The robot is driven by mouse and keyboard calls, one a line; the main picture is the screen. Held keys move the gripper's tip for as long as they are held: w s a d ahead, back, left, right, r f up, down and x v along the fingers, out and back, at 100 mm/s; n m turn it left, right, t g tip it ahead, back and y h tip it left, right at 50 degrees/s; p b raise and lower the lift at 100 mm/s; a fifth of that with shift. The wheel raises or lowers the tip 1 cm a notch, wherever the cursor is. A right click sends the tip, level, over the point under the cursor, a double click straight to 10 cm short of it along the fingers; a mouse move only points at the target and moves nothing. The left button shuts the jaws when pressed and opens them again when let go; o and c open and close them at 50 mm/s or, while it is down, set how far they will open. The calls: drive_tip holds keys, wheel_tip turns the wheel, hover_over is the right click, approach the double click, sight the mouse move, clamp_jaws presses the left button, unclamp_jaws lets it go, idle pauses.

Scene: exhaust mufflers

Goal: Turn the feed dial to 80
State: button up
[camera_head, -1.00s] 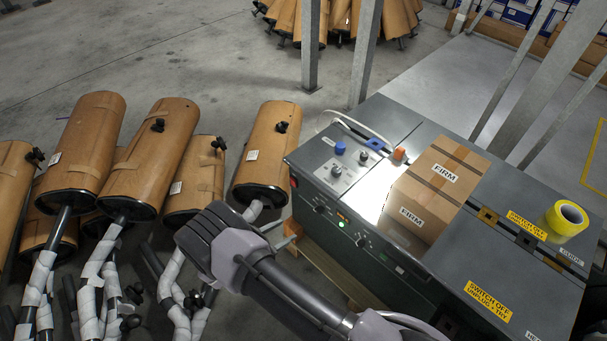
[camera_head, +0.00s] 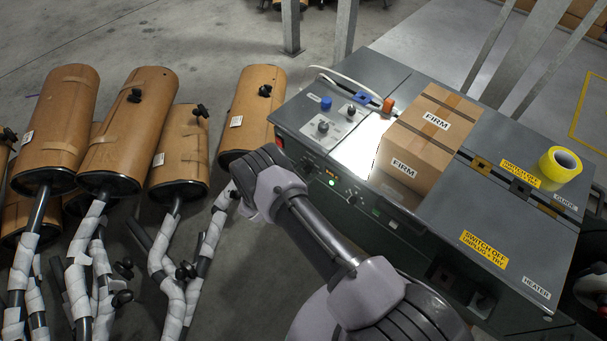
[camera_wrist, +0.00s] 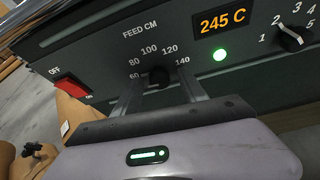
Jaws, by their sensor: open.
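The black feed dial (camera_wrist: 158,77) sits on the dark front panel below the lettering FEED CM, with marks from 60 to 140 around it. Its pointer is too dark to read. My gripper (camera_wrist: 162,84) is open in the wrist view, with one finger to each side of the dial and the dial showing between them. I cannot tell whether the fingers touch it. In the head view the feed dial (camera_head: 308,169) is small on the machine's front, and my wrist is just left of it.
A red off switch (camera_wrist: 72,89) is left of the dial. A green light (camera_wrist: 219,54), a 245 C display (camera_wrist: 222,23) and a numbered knob (camera_wrist: 289,39) are right. A carton (camera_head: 424,143) and yellow tape (camera_head: 560,166) lie on the machine. Brown mufflers (camera_head: 131,120) stand left.

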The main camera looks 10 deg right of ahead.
clamp_jaws()
idle(0.3)
drive_tip(key=shift+s+m+t+y+p, duration=0.1)
drive_tip(key=shift+m+t+y+p, duration=0.5)
drive_tip(key=shift+m, duration=0.6)
drive_tip(key=shift+d+f+m+t, duration=0.1)
drive_tip(key=shift+m+t, duration=1)
drive_tip(key=shift+m, duration=0.5)
unclamp_jaws()
